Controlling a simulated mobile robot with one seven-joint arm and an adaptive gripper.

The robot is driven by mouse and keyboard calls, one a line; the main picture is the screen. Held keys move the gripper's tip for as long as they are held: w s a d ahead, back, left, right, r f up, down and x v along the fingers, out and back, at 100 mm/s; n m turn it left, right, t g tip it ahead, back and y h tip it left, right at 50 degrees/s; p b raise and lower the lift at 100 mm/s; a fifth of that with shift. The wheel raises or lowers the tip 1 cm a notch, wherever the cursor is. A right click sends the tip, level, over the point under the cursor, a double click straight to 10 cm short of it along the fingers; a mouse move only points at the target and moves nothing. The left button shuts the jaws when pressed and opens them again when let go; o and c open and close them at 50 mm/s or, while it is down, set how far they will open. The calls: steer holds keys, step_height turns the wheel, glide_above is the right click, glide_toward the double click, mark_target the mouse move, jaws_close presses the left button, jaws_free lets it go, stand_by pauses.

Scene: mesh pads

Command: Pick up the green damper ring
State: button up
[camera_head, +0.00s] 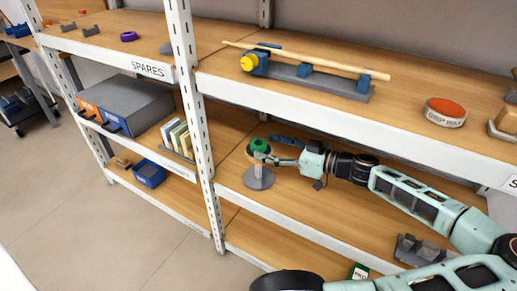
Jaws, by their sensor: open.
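The green damper ring (259,144) sits at the top of a light upright post on a grey round base (259,179), on the middle shelf of the right bay. My gripper (264,156) reaches in from the right, low and level, with its fingers at the ring and the post top. It is open. The fingers are small in this view, and I cannot tell whether they touch the ring or sit just below it. Part of the post top is hidden behind the fingers.
A blue item (288,142) lies behind the gripper. White uprights (193,100) and the upper shelf edge (340,118) bound the space. A grey block part (418,250) lies at the lower right. The shelf left of the post is clear.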

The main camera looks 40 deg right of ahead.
steer(key=shift+x, duration=0.85)
steer(key=shift+r, duration=0.1)
steer(key=shift+c, duration=0.4)
steer(key=c, duration=1)
steer(key=shift+c, duration=0.2)
